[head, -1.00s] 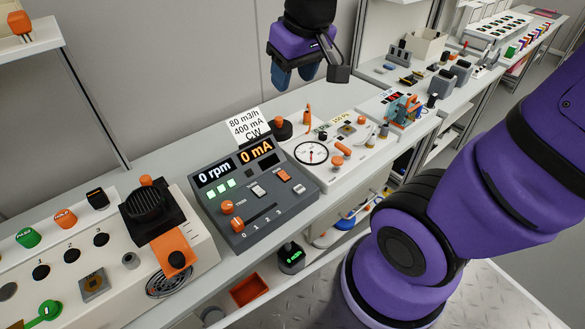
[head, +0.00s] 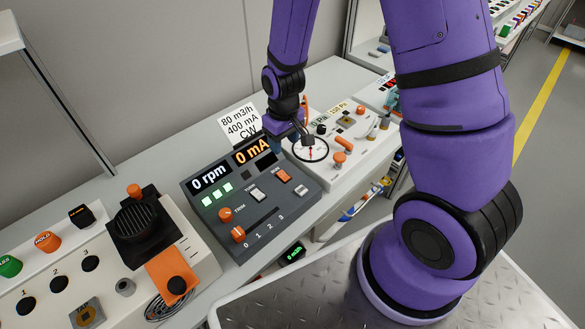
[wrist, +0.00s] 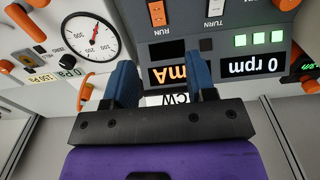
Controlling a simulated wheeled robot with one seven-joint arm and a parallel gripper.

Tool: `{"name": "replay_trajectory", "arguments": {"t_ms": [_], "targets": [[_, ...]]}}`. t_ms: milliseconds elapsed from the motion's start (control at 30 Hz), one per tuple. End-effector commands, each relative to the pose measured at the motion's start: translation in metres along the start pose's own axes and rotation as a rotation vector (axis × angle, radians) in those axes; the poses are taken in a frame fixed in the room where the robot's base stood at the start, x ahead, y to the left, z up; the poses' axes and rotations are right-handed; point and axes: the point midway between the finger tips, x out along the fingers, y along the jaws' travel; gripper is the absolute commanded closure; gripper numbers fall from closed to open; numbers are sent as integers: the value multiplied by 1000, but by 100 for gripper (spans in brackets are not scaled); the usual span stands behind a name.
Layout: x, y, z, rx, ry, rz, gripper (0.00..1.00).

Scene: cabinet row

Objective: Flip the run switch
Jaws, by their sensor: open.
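The run switch (head: 282,176) is a small orange rocker on the sloped dark grey panel (head: 225,193). In the wrist view the run switch (wrist: 157,13) is at the top, with the label RUN beside it. A white rocker marked TURN (wrist: 215,12) is beside it. My gripper (head: 293,136) is above the panel's back right corner, behind the run switch and apart from it. In the wrist view the two blue fingers of my gripper (wrist: 163,75) are spread with nothing between them.
A white unit with a round gauge (head: 311,150) and orange knobs is to the right. A beige unit with a black fan-like part (head: 140,220) is to the left.

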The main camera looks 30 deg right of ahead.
Motion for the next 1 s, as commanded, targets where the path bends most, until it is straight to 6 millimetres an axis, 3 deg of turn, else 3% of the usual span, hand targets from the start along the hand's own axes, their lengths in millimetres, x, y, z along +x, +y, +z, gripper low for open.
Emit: {"name": "replay_trajectory", "arguments": {"t_ms": [100, 467, 1000], "targets": [[22, -3, 2, -14, -22, -3, 49], [48, -5, 4, -21, -32, -4, 49], [121, -5, 6, -21, -32, -4, 49]]}}
